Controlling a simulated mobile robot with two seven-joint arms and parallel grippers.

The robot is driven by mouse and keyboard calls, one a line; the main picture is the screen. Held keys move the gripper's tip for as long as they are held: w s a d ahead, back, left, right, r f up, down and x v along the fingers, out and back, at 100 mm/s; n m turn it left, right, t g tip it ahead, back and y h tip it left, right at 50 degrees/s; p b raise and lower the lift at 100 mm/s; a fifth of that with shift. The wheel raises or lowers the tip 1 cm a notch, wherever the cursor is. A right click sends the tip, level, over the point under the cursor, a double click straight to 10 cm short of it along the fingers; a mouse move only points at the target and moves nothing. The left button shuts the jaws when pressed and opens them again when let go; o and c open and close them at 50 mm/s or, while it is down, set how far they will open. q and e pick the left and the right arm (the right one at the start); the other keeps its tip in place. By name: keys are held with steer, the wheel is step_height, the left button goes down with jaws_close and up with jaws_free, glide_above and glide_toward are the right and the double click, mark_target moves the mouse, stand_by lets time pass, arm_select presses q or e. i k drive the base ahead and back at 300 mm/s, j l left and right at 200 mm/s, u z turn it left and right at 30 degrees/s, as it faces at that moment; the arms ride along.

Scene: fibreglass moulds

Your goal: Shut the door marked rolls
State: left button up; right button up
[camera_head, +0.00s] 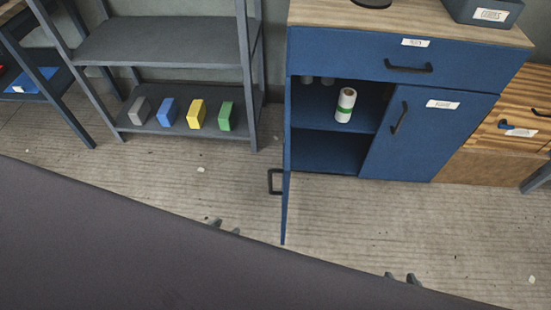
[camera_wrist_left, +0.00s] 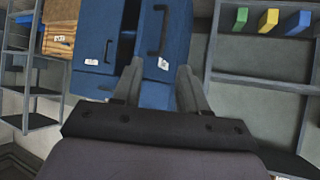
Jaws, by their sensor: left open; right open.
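The blue cabinet's left door (camera_head: 286,190) stands wide open, seen almost edge-on, its dark handle (camera_head: 275,181) on the left side. In the left wrist view, which is upside down, this door's face (camera_wrist_left: 177,40) shows a handle (camera_wrist_left: 158,30) and a white label (camera_wrist_left: 157,63) too small to read. My right gripper (camera_head: 402,279) is open, lower right.
The cabinet's right door (camera_head: 420,135) is shut, under a shut drawer (camera_head: 390,58). A grey shelf unit (camera_head: 180,55) with several coloured blocks stands at left. A wooden cabinet (camera_head: 500,130) stands at right. Floor (camera_head: 350,225) before the cabinet is clear. A dark surface crosses the lower left.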

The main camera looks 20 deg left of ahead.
mark_target(286, 170)
steer(key=i+j, duration=0.1)
steer(key=j, duration=0.3)
steer(key=i+j+z, duration=0.1)
steer(key=j, duration=0.3)
steer(key=i+j+z, duration=0.25)
steer(key=z, duration=0.4)
